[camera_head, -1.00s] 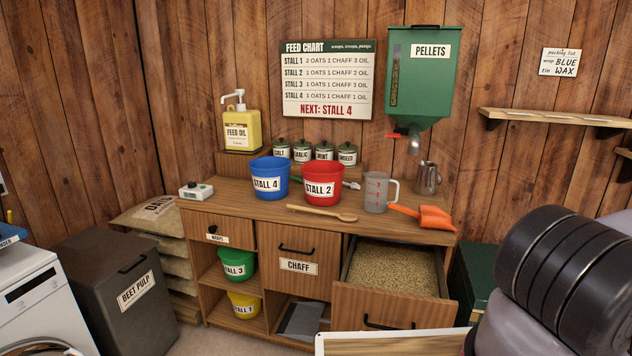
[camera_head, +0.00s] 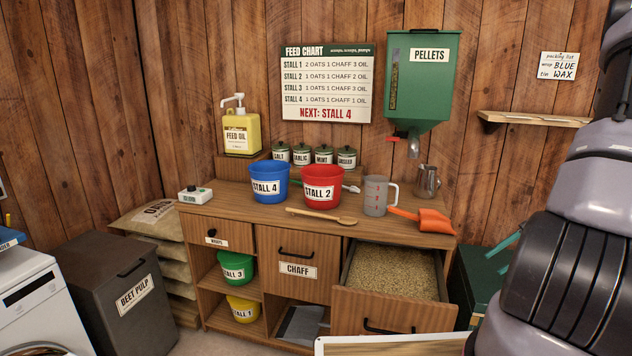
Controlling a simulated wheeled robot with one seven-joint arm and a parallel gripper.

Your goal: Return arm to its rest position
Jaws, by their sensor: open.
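My arm fills the right side of the head view, its grey links and black ribbed joint in front of the wall. My gripper is out of frame, so its fingers are hidden from me. No part of my arm touches the wooden feed counter (camera_head: 225,208) or the things on it.
The grain drawer (camera_head: 395,305) stands open at the counter's front right. On top are the blue Stall 4 bucket (camera_head: 268,199), red Stall 2 bucket (camera_head: 322,202), measuring jug (camera_head: 375,208) and orange scoop (camera_head: 436,220). A green pellet hopper (camera_head: 424,90) and wall shelf (camera_head: 530,119) are behind.

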